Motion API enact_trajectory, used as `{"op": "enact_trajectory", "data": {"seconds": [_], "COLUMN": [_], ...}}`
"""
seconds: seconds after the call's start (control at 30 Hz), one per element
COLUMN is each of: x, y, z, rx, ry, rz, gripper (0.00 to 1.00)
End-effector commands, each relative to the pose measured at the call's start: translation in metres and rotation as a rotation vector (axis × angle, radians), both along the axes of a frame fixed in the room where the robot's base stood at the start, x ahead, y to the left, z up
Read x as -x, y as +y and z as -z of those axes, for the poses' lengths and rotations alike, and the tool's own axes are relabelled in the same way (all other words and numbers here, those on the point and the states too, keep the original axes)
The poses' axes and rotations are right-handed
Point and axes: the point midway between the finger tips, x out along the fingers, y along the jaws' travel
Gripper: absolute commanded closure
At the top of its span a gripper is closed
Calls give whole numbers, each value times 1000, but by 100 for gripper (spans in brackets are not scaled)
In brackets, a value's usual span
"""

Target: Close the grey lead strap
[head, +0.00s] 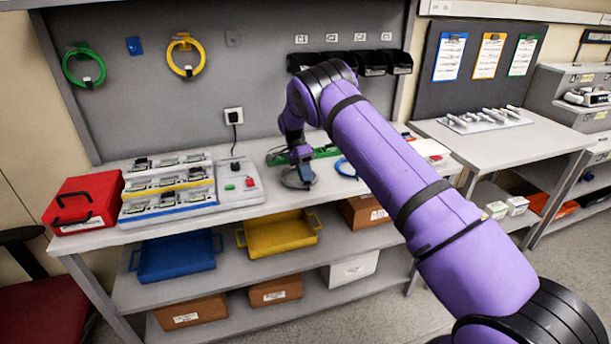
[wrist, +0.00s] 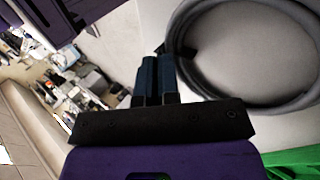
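The grey lead (wrist: 185,85) lies coiled on the white bench top, filling the upper right of the wrist view. In the head view the grey lead (head: 291,183) is a small dark ring under my gripper (head: 302,162). A dark piece (wrist: 188,51), which looks like the strap, sits on the coil's left side. Whether it is open or closed is not clear. My gripper (wrist: 158,62) points at that side of the coil, its two dark blue fingers together, with nothing visible between them. Contact with the strap cannot be told.
A blue lead (head: 345,168) and a green strip (head: 326,152) lie close by on the bench. Green (head: 84,67) and yellow (head: 186,55) coiled leads hang on the back panel.

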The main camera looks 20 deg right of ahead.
Motion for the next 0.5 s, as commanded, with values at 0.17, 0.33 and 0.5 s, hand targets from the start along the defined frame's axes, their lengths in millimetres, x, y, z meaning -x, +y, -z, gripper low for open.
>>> {"op": "enact_trajectory", "data": {"seconds": [0.17,0.33,0.5], "x": [0,0,0], "y": [0,0,0], "z": [0,0,0], "rx": [0,0,0], "ry": [0,0,-1], "rz": [0,0,0], "gripper": [88,71,71]}}
